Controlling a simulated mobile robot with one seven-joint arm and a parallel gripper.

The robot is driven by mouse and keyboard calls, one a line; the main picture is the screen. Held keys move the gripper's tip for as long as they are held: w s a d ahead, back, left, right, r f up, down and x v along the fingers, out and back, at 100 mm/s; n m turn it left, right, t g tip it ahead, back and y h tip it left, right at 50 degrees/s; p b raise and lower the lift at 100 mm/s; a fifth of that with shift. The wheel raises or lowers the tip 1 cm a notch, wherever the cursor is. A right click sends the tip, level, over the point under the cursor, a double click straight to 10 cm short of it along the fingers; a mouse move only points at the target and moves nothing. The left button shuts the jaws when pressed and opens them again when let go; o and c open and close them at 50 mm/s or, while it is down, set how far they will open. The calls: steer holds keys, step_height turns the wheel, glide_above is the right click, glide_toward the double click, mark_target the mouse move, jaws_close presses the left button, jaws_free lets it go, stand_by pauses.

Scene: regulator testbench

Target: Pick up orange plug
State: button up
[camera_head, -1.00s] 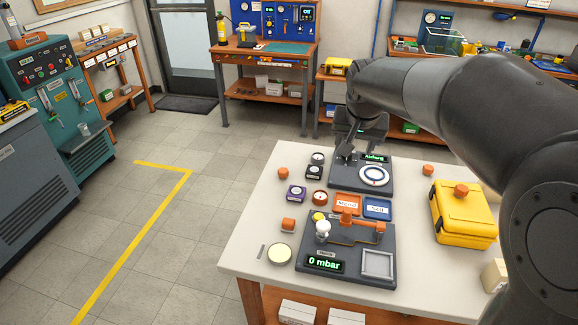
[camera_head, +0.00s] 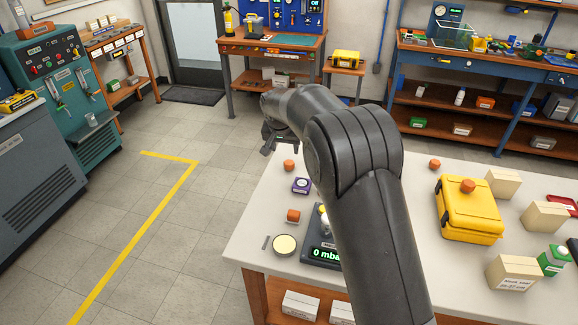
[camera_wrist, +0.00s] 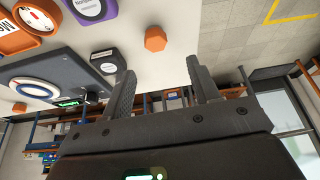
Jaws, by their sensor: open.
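An orange hexagonal plug (camera_wrist: 155,38) sits on the white table in the wrist view, beyond and between my fingertips, with clear space between. It appears to be the plug (camera_head: 289,165) near the table's left back edge in the head view. Other orange plugs show there: one at the left front (camera_head: 293,216), one toward the back right (camera_head: 435,164) and one on the yellow case (camera_head: 467,186). My gripper (camera_wrist: 160,68) is open and empty, its two fingers apart. In the head view my gripper (camera_head: 268,143) hangs near the table's back left corner.
A purple-cased gauge (camera_head: 301,186) stands just in front of the plug. My arm hides most of the "0 mbar" bench unit (camera_head: 322,254). The yellow case (camera_head: 470,215) and several cardboard boxes (camera_head: 515,272) stand at the right. Floor lies open beyond the table's left edge.

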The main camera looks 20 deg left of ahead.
mark_target(289, 163)
steer(key=x, duration=0.9)
steer(key=shift+s+d+f, duration=0.15)
steer(key=shift+d+f, duration=0.05)
steer(key=shift+d, duration=0.1)
steer(key=c, duration=1)
